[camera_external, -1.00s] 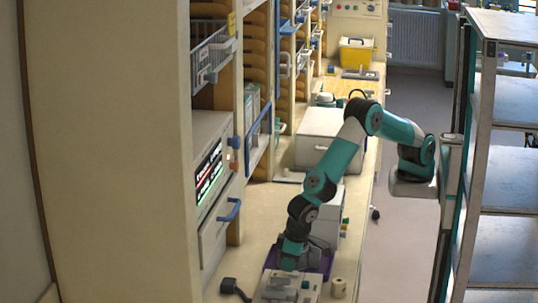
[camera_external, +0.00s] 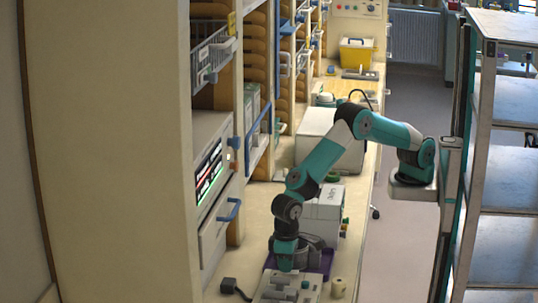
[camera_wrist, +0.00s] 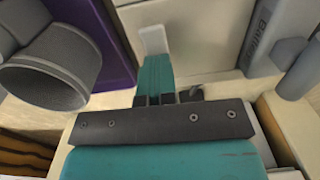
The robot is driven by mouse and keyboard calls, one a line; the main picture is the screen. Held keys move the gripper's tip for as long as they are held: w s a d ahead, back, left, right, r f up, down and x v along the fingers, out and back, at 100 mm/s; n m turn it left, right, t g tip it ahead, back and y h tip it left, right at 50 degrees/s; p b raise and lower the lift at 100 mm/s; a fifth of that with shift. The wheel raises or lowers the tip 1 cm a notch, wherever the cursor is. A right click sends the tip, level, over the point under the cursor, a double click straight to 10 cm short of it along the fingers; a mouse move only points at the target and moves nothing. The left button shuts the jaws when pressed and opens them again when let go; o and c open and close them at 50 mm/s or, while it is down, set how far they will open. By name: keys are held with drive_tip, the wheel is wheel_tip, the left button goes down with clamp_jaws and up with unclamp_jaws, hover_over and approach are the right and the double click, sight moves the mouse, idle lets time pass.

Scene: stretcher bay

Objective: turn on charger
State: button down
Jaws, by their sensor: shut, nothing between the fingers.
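A grey-beige box with small raised parts on top (camera_external: 290,286), likely the charger, sits on the counter at the bottom of the external view. My gripper (camera_external: 286,266) points down over its back edge; contact cannot be told there. In the wrist view, my gripper's teal fingers (camera_wrist: 154,62) are shut with nothing between them. Their tips are close to a small white switch-like tab (camera_wrist: 153,39) on a pale beige surface (camera_wrist: 202,35). I cannot tell whether they touch it.
A purple tray (camera_external: 325,265) with a grey cylindrical object (camera_wrist: 50,75) lies beside the gripper. A white lettered box (camera_external: 323,208) stands behind. A black plug-like item (camera_external: 231,286) lies left and a small tan roll (camera_external: 338,287) right. Cabinets line the left side.

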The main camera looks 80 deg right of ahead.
drive_tip(key=shift+s+f, duration=0.3)
drive_tip(key=shift+s, duration=0.2)
drive_tip(key=shift+s+f, duration=0.25)
drive_tip(key=shift+s, duration=0.2)
drive_tip(key=shift+r, duration=0.1)
drive_tip(key=shift+r+p, duration=0.35)
drive_tip(key=shift+p, duration=0.05)
wheel_tip(320, 180, up, 14)
drive_tip(key=w+b, duration=0.1)
drive_tip(key=shift+w+r, duration=0.1)
